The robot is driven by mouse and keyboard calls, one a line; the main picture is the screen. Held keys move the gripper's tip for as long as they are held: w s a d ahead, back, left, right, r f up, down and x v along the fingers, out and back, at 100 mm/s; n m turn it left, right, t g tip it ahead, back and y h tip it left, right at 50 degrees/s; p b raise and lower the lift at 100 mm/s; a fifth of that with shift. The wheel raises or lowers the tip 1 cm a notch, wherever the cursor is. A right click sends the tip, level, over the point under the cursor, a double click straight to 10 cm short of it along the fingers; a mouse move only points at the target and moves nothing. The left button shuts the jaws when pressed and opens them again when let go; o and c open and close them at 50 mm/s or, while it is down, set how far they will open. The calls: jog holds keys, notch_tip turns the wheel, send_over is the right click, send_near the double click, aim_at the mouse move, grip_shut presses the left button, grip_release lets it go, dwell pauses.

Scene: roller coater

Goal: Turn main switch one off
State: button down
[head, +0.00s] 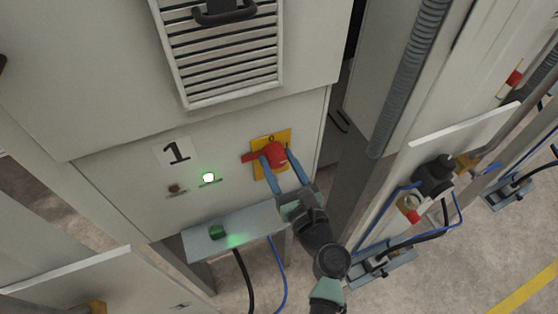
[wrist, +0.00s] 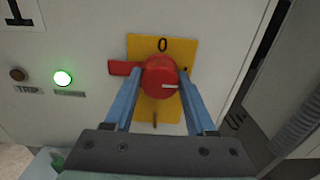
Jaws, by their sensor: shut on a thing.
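Main switch one is a red rotary knob (head: 273,155) on a yellow plate (head: 257,144), on the cabinet front beside the black "1" label (head: 177,151). In the wrist view the red knob (wrist: 160,76) has a handle pointing left and a white mark pointing right. A "0" stands at the top of the yellow plate (wrist: 146,46). My gripper (head: 279,166) has its two blue fingers on either side of the knob and is shut on it. In the wrist view the fingers (wrist: 160,84) flank the knob. Part of the plate is hidden behind the fingers.
A green lamp (head: 208,178) is lit left of the switch, next to a dark trip lamp (head: 174,188). A grey box (head: 232,232) with a green button juts out below. A vent grille (head: 225,55) is above. Another cabinet with a ribbed hose (head: 408,75) stands right.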

jog(key=shift+f+n+b, duration=0.1)
jog(key=shift+n+b, duration=0.2)
jog(key=shift+b, duration=0.05)
jog(key=n+b, duration=0.2)
jog(key=n, duration=0.1)
jog(key=shift+f+n+b, duration=0.15)
jog(key=shift+n+b, duration=0.25)
jog(key=n+b, duration=0.4)
jog(key=n, duration=0.1)
jog(key=n+b, duration=0.3)
jog(key=n, duration=0.1)
jog(key=shift+n+b, duration=1.75)
jog(key=shift+n, duration=0.45)
jog(key=shift+c, duration=1.1)
grip_release()
jog(key=shift+r, duration=0.2)
